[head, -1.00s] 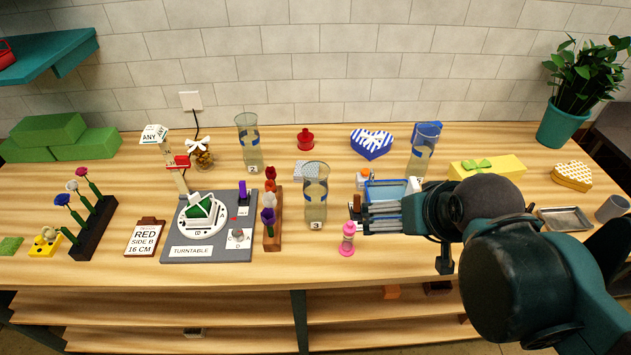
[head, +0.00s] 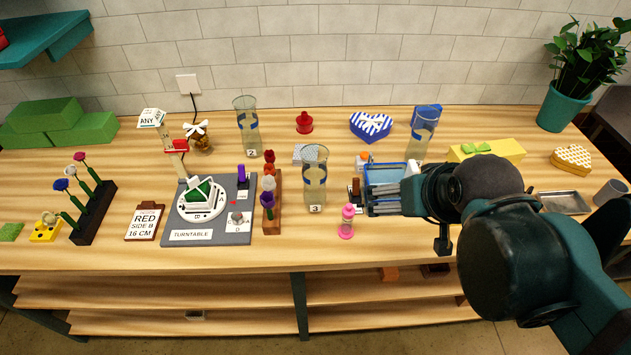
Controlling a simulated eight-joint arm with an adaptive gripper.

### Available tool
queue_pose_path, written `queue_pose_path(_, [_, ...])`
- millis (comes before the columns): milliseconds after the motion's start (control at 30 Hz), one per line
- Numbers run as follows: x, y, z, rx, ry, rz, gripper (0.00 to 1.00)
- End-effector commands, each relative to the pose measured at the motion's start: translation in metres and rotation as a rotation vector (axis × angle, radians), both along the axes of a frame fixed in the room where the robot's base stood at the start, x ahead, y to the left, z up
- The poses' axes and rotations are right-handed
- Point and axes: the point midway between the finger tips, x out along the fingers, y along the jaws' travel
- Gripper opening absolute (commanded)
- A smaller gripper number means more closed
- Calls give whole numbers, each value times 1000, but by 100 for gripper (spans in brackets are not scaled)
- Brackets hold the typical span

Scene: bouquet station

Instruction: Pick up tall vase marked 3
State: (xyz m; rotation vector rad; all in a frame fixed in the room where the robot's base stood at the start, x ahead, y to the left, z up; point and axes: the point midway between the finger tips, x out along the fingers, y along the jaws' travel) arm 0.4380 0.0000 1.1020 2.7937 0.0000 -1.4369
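The tall vase marked 3 (head: 315,180) is clear glass with a blue band. It stands upright and looks empty on the table, right of the flower rack. My gripper (head: 372,203) is to the right of this vase, its fingers pointing left towards it, with a visible gap between them and the vase. The fingers look parted and hold nothing that I can see. A similar vase marked 2 (head: 247,128) stands further back to the left. A third tall vase (head: 422,135) with blue on it stands at the back right; its number is not visible.
A pink hourglass-shaped item (head: 346,222) stands just in front of the fingers' tips. A blue-framed box (head: 385,172) lies behind the fingers. A small dark and brown item (head: 355,190) sits between gripper and vase. The flower rack (head: 272,222) is close on the vase's left.

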Motion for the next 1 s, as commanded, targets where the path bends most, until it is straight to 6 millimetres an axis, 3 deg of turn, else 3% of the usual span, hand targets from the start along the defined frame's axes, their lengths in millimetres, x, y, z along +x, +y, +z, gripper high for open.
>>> queue_pose_path(33, [0, 0, 0, 0, 0, 0, 75])
queue_pose_path(200, [0, 0, 0, 0, 0, 0, 55])
queue_pose_path(633, [0, 0, 3, 0, 0, 0, 55])
queue_pose_path(1000, [0, 0, 36, 0, 0, 0, 55])
